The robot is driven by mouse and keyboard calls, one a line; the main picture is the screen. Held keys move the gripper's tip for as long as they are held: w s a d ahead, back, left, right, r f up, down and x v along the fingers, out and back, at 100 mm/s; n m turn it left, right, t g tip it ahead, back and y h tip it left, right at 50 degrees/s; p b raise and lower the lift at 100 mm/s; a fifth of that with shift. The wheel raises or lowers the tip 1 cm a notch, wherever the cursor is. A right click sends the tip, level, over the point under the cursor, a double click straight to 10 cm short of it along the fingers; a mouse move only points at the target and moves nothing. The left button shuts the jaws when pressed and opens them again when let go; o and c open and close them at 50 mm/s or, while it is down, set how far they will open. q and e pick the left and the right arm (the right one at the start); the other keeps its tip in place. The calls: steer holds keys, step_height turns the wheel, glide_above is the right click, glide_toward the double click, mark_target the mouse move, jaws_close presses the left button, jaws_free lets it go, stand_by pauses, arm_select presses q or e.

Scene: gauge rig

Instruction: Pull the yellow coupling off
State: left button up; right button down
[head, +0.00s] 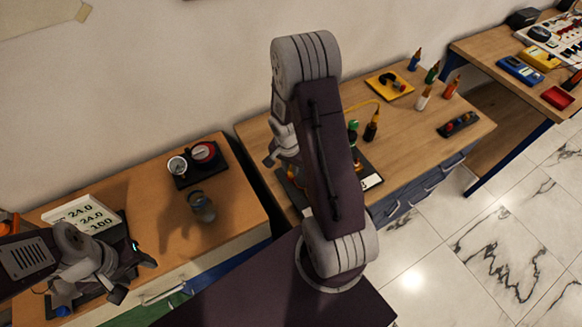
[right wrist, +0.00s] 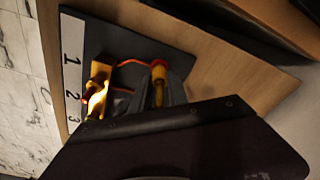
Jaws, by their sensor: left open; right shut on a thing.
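In the right wrist view, my right gripper (right wrist: 159,92) is shut on the yellow coupling (right wrist: 158,84), which has a red end at its far side. An orange-red hose (right wrist: 128,64) runs from that end towards a yellow block (right wrist: 97,84) on the dark board (right wrist: 115,40) numbered 1, 2, 3. I cannot tell whether the coupling is still seated. In the head view, my right arm hides the coupling and most of the board (head: 368,168). My left gripper (head: 136,276) is open at the lower left, far from the coupling.
Several bottles (head: 432,72) and a yellow tray (head: 389,86) stand on the middle bench.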

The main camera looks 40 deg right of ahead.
steer(key=shift+r+p, duration=2.05)
steer(key=shift+r, duration=0.55)
